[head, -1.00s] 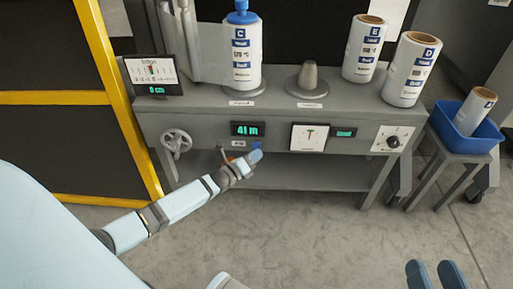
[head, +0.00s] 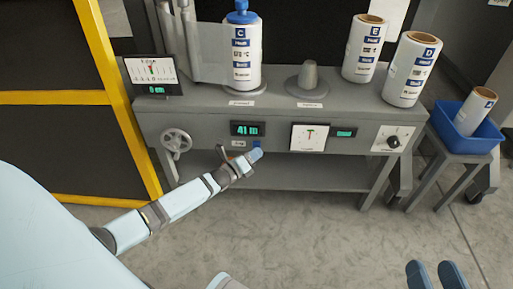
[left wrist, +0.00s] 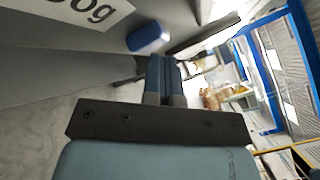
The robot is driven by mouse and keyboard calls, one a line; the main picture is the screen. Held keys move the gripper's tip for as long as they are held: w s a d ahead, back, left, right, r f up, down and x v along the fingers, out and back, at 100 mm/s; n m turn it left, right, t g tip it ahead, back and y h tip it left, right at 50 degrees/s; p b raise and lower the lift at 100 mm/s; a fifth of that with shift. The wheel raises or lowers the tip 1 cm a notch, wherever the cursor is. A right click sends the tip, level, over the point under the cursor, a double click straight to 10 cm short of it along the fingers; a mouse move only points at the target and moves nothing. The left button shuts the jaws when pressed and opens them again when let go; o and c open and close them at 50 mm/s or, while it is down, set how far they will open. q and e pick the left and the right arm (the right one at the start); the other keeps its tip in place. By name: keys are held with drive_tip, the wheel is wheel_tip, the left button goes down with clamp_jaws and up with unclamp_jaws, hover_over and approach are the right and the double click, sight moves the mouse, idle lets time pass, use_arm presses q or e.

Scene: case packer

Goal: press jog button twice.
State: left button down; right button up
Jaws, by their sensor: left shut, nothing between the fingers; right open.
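The jog button is a small blue block (left wrist: 148,37) beside a white label (left wrist: 80,14) whose visible letters read "og". In the head view the button (head: 257,143) shows on the machine's front, just right of its small label, below the "41 m" display. My left gripper (head: 256,154) is shut and empty, its tips just below the button. In the left wrist view its closed fingers (left wrist: 163,68) point toward the button, which appears slightly beyond and left of the tips. Contact is not visible. My right gripper (head: 437,274) is open and empty at the bottom right.
The grey machine (head: 220,118) carries a handwheel (head: 176,141), a gauge panel (head: 309,138) and a knob (head: 393,143). Labelled rolls C (head: 241,55), E (head: 364,48) and D (head: 410,70) stand on top. A blue bin (head: 469,131) sits on a stool at right. The floor in front is clear.

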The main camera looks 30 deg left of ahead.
use_arm(q)
drive_tip(key=shift+r, duration=0.1)
idle(0.4)
drive_tip(key=shift+s+d+p, duration=0.4)
drive_tip(key=shift+s+p, duration=0.2)
drive_tip(key=shift+s, duration=0.1)
drive_tip(key=s+d+p, duration=0.1)
drive_tip(key=s, duration=0.2)
drive_tip(key=s+d+p, duration=0.1)
drive_tip(key=shift+s+d+p, duration=0.15)
drive_tip(key=shift+d+p, duration=0.15)
drive_tip(key=shift+p, duration=0.05)
drive_tip(key=shift+s, duration=0.1)
idle(0.6)
